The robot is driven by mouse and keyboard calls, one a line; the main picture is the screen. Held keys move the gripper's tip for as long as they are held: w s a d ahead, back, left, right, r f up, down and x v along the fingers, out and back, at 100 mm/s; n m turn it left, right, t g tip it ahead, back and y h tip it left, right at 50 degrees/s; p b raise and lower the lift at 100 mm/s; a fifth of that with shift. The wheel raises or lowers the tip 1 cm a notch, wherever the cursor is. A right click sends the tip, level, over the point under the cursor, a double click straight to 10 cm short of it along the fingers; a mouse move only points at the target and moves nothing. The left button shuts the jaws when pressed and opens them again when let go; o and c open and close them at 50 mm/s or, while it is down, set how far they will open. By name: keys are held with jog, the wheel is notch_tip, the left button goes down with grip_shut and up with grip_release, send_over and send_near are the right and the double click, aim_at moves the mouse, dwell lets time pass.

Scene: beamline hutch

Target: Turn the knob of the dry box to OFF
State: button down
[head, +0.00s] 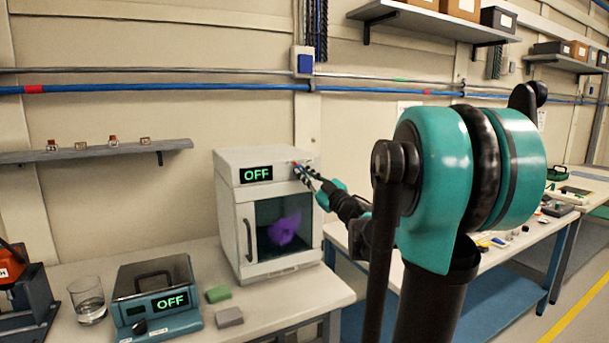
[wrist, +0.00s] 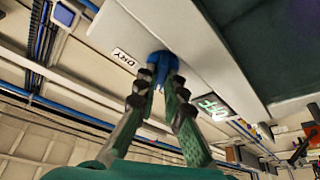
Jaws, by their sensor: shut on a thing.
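The dry box (head: 228,210) is a white cabinet on the bench in the head view, with a dark window and a handle. Its green display (head: 257,174) reads OFF; the display also shows in the wrist view (wrist: 212,107). The knob (wrist: 162,62) is blue and sits on the box's upper front panel beside a DRY label (wrist: 124,58). My gripper (head: 304,173) reaches the panel from the right. In the wrist view, the gripper's two fingers (wrist: 161,84) are shut on the knob, one on each side, hiding part of it. Any pointer mark on the knob is not visible.
A second instrument (head: 158,303) with an OFF display stands at the front left, beside a glass (head: 88,300). A green block (head: 218,294) and a grey block (head: 229,317) lie before the dry box. A wall shelf (head: 95,150) is at the left.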

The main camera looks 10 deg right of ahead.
jog(key=shift+n+g+y, duration=0.3)
jog(key=shift+n+g, duration=0.2)
jog(key=shift+n, duration=1)
jog(key=c, duration=1.9)
grip_release()
jog(key=v, duration=1.2)
jog(key=shift+r, duration=0.1)
